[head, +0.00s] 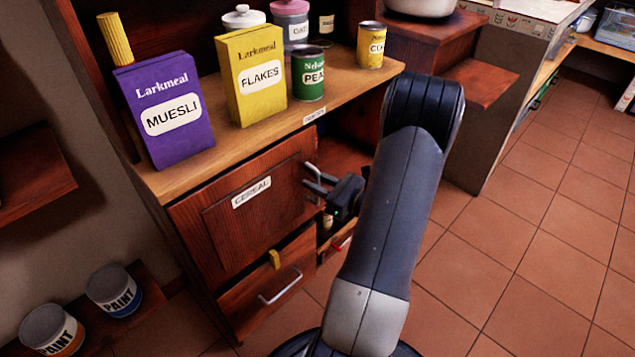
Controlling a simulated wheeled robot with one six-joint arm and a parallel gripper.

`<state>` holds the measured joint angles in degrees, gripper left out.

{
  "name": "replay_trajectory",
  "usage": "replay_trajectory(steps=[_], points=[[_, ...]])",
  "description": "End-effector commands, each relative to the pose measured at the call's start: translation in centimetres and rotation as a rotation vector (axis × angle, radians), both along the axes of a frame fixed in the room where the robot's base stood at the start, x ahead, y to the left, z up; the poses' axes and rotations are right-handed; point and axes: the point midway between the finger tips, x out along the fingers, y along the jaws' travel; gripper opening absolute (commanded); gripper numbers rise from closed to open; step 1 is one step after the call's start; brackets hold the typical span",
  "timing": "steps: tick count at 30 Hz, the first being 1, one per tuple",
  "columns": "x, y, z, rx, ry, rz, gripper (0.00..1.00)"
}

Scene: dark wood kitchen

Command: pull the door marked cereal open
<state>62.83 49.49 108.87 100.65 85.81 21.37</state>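The wooden door marked CEREAL (235,226) is in the front of the cabinet, under the counter top. It looks shut, with its label (251,192) near the top middle. My gripper (311,179) is at the door's right edge, pointing left toward it. Its two dark fingers are apart, one above the other. My arm covers part of the cabinet's right side.
On the counter (225,150) stand a purple muesli box (165,110), a yellow flakes box (255,75) and several jars and cans. Below the door is a drawer (265,300) with a metal handle. Paint cans (112,290) stand at lower left. Tiled floor (540,220) is clear on the right.

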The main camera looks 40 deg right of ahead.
Motion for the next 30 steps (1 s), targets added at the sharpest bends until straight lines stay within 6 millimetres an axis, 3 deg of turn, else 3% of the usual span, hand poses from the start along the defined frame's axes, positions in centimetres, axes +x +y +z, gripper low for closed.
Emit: replay_trajectory(steps=[3,13,30], points=[[-0.02,-0.02,0.01,0.0,0.0,0.0,0.27],[-0.04,-0.01,-0.01,0.0,0.0,0.0,0.0],[-0.36,-0.27,-0.01,0.0,0.0,-0.009,0.0]])
